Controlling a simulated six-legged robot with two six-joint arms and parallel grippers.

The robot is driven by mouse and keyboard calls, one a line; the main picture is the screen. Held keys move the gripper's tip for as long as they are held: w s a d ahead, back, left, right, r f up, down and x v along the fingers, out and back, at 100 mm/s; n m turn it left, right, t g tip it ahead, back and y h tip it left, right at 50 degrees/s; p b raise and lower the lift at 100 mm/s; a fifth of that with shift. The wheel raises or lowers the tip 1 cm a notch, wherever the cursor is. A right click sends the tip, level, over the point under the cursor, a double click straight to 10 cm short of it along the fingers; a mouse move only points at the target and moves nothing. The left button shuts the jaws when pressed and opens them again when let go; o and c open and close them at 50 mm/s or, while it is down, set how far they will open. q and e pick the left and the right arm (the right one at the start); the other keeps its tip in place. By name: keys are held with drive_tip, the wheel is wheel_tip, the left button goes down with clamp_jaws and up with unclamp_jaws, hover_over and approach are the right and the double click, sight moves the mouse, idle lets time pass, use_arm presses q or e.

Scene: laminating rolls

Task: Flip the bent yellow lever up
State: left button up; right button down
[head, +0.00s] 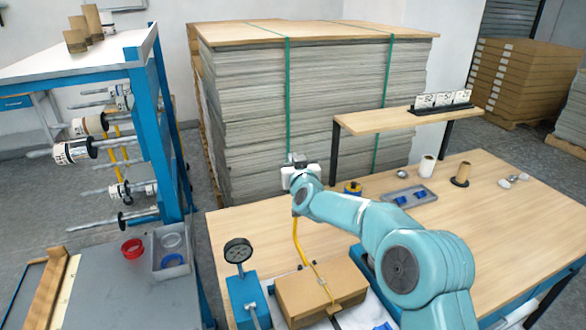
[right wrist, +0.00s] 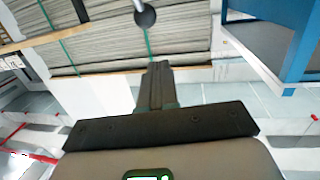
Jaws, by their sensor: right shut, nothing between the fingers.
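The bent yellow lever (head: 297,240) rises from the press at the front of the bench and curves upward. Its upper end reaches the underside of my right wrist, where the arm may hide part of it. My right gripper (head: 297,159) is above and beyond the visible part of the lever, pointing away toward the stacked sheets. In the right wrist view its dark fingers (right wrist: 157,72) are together with nothing between them. I cannot tell whether the gripper touches the lever. A dark ball (right wrist: 145,16) on a thin rod shows beyond the fingers. My left gripper is out of view.
A round gauge (head: 238,250) stands left of a cardboard box (head: 318,290). A grey tray (head: 408,197), a white roll (head: 427,166) and a brown roll (head: 461,174) are to the right. A blue roll rack (head: 160,110) stands left; a tall sheet stack (head: 335,100) stands behind.

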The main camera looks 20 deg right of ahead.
drive_tip(key=s+a+r, duration=0.1)
drive_tip(key=s+r, duration=0.5)
drive_tip(key=r, duration=0.1)
drive_tip(key=shift+s+r+b, duration=0.15)
drive_tip(key=shift+s+b, duration=0.15)
drive_tip(key=shift+b, duration=0.05)
drive_tip(key=shift+a, duration=0.1)
